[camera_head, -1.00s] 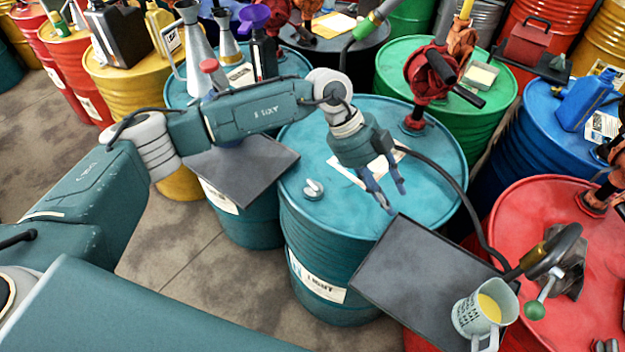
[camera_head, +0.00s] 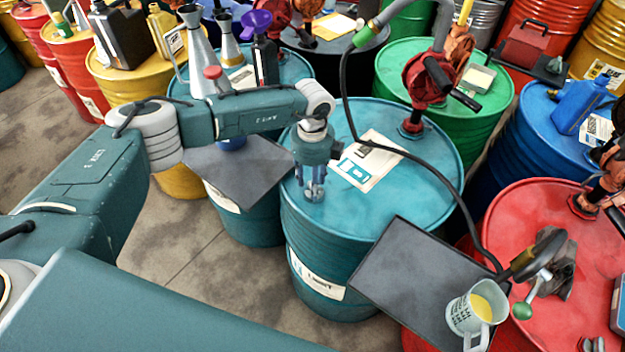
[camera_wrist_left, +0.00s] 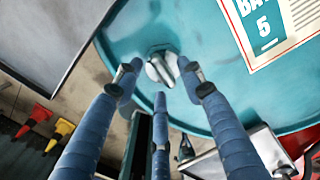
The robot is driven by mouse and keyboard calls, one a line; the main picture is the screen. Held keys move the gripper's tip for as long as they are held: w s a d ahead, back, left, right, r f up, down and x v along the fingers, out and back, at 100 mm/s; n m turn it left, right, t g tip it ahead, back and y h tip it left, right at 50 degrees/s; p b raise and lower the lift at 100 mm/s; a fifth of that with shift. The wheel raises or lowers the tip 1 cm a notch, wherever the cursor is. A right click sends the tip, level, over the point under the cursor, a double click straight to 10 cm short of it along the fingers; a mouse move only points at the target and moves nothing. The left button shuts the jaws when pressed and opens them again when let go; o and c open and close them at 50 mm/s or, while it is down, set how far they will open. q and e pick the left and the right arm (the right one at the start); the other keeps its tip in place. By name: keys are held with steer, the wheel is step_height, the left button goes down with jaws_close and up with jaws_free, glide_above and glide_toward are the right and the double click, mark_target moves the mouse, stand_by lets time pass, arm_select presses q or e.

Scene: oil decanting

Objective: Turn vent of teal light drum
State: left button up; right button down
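The teal light drum (camera_head: 400,225) stands in the middle of the head view, with a label on its top and another on its side. Its small grey vent is hidden behind my left gripper (camera_head: 314,190) there. In the left wrist view the vent (camera_wrist_left: 162,69) is a round cap with a raised bar, near the drum's rim. My left gripper (camera_wrist_left: 160,84) points down over it, its blue fingers spread around the vent with gaps showing. Whether a fingertip touches it I cannot tell. My right gripper is not in view.
A dark tray (camera_head: 420,280) stands at the drum's front right, with a jug of yellow liquid (camera_head: 476,310) on it. Another dark tray (camera_head: 238,172) is on the left. A black hose (camera_head: 420,158) crosses the drum top. A red pump (camera_head: 425,80) stands behind.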

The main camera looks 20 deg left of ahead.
arm_select(q)
steer(key=shift+f, duration=0.5)
steer(key=shift+c, duration=0.5)
jaws_close()
